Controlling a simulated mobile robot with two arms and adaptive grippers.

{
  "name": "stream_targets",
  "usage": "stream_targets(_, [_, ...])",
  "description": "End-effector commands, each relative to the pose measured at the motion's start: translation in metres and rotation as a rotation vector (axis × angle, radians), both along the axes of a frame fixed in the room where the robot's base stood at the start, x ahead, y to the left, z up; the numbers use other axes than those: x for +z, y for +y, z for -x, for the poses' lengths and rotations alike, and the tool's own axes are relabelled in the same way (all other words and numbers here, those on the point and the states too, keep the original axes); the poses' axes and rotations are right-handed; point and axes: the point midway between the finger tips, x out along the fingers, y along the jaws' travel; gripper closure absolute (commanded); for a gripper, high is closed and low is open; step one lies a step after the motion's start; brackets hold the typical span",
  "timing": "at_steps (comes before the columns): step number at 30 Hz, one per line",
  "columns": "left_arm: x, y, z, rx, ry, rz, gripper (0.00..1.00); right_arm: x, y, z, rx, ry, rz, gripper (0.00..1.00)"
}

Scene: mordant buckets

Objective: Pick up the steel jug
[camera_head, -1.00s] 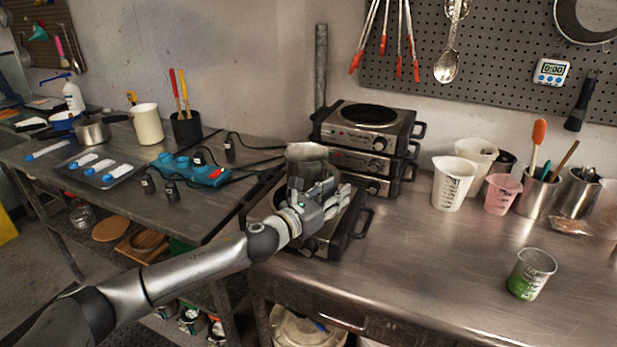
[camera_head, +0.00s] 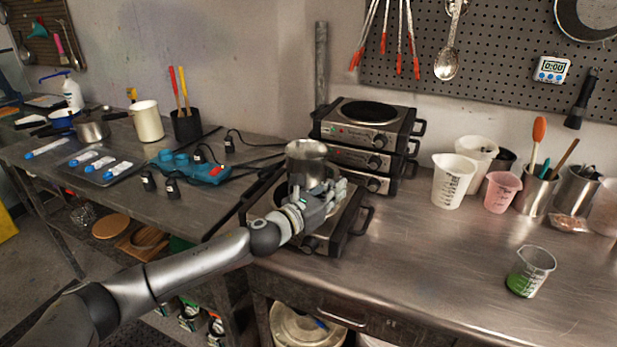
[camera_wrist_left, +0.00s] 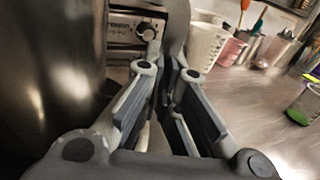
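The steel jug (camera_head: 305,163) is a grey metal vessel, upright over the front hot plate (camera_head: 342,232) in the head view. Its dark curved side (camera_wrist_left: 50,70) fills the left of the left wrist view. My left gripper (camera_head: 328,192) is at the jug's right front side. In the wrist view its fingers (camera_wrist_left: 168,72) are drawn close together, with a grey strip that looks like the jug's handle between the tips. The jug's base is partly hidden by my gripper, so I cannot tell whether it touches the plate. My right gripper is not in view.
Stacked hot plates (camera_head: 368,135) stand just behind the jug. White measuring jugs (camera_head: 453,182), a pink cup (camera_head: 502,190) and steel tool holders stand to the right. A beaker with green liquid (camera_head: 530,272) stands at the front right. The middle of the steel bench is clear.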

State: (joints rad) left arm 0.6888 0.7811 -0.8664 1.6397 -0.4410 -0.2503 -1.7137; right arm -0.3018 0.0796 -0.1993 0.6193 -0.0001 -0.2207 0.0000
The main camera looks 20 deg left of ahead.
Motion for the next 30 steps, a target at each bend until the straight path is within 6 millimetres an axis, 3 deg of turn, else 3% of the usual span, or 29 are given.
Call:
stream_targets(16, [0.013,0.0,-0.001,-0.001,-0.009,-0.003,1.0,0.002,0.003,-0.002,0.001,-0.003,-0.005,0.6])
stream_targets(24, [0.038,0.0,-0.001,-0.001,-0.011,-0.003,1.0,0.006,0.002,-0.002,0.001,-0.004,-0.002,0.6])
stream_targets(30, [0.056,-0.008,0.015,-0.003,-0.01,-0.004,1.0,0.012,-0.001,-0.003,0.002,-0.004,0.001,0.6])
